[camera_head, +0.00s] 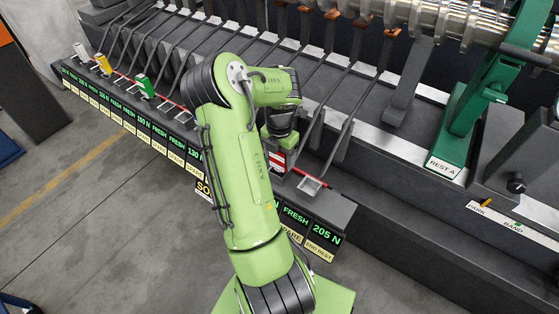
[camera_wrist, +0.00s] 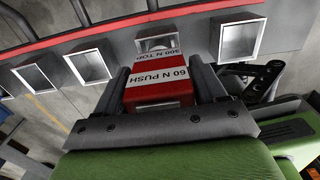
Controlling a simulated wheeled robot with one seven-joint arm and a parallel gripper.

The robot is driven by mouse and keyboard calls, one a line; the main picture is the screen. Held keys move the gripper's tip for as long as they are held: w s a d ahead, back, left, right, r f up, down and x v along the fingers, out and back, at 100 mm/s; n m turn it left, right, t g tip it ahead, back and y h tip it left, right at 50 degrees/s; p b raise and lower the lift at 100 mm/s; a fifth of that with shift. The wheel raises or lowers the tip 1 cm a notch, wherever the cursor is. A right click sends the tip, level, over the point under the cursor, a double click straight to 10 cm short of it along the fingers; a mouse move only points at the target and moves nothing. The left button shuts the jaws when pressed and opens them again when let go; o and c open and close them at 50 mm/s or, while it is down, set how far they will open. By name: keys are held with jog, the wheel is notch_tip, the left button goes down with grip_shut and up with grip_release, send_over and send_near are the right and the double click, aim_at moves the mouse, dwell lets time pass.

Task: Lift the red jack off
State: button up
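The red jack (camera_wrist: 160,92) has white bands reading "60 N PUSH" and "300 N TOP". In the wrist view it sits between the two dark fingers of my gripper (camera_wrist: 160,78), one on each side and very close to its sides. I cannot tell whether both fingers press on it. Its far end is by a square metal socket (camera_wrist: 154,44) on the grey rail. In the head view a red and white part of the jack (camera_head: 277,160) shows below my wrist; the fingers are mostly hidden there.
Other square cups (camera_wrist: 89,66) line the rail, with one (camera_wrist: 241,40) close right of the jack. White, yellow and green (camera_head: 146,87) pieces stand farther left. Slanted dark levers rise behind. A green stand marked "REST A" (camera_head: 465,130) is at right.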

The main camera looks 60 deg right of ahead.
jog(key=c, duration=0.8)
jog(key=shift+r, duration=0.1)
jog(key=shift+r+p, duration=0.35)
jog(key=shift+r, duration=0.25)
jog(key=shift+r+p, duration=3.75)
jog(key=shift+r, duration=1.75)
